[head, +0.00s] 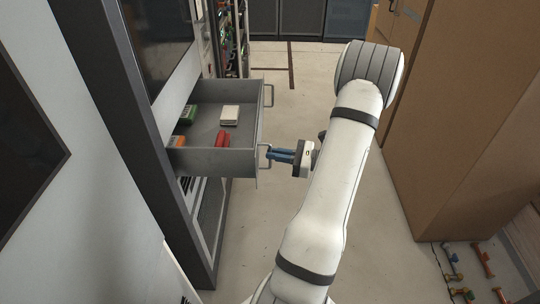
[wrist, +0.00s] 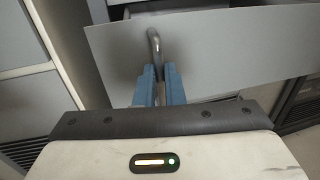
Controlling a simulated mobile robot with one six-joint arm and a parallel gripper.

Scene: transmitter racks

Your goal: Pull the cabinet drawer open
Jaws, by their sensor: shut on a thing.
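The grey cabinet drawer (head: 212,161) stands pulled out from the cabinet (head: 192,230) in the head view. Inside it lie a red item, a white box, a green item and an orange item. The drawer front has two bar handles; the near handle (head: 265,152) is at my gripper (head: 272,155). In the wrist view the blue fingers of my gripper (wrist: 159,75) are shut on that handle (wrist: 153,44), in front of the plain drawer front (wrist: 215,50). The far handle (head: 269,95) is free. The fingers hide part of the near handle.
A large brown cabinet (head: 465,110) stands to the right of my arm. Several pipe fittings (head: 468,275) lie on the floor at the lower right. Racks with cables (head: 228,40) stand behind the drawer. The floor (head: 300,100) beyond the drawer front is clear.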

